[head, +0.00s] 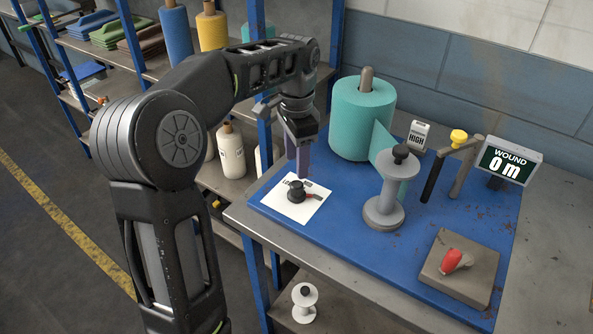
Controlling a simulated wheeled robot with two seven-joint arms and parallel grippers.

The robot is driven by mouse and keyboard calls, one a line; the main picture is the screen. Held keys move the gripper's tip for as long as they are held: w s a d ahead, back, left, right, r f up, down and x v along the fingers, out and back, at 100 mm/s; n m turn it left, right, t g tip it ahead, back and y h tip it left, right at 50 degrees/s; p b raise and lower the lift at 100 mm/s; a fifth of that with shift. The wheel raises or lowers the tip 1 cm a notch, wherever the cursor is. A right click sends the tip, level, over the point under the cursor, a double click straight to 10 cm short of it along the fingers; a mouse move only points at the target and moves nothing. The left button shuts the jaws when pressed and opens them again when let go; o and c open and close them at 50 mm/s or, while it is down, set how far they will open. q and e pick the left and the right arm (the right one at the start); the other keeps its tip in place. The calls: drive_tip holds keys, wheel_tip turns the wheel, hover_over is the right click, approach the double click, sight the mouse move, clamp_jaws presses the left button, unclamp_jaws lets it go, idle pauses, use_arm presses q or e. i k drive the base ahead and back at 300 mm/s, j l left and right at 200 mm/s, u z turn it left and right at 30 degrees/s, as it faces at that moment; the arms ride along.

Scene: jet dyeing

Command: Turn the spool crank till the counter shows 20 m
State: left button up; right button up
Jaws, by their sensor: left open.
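The counter (507,164) at the back right reads "WOUND 0 m". A grey spool (384,213) stands upright on the blue mat, with a black knob (401,153) on top that looks like its crank handle. A teal fabric roll (362,118) stands behind it, and a strip of its fabric reaches toward the spool. My left gripper (303,168) is open and points down, left of the spool and apart from it. It is above the back edge of a white card (292,212) that bears a black dial with a red pointer (297,191). My right gripper is out of view.
A "HIGH" sign (418,135) and a yellow-knobbed lever (458,138) stand behind the spool. The blue mat (350,245) is clear in front of the spool. Shelves stand at left.

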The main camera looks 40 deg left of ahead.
sight(454, 259)
drive_tip(key=k, duration=1)
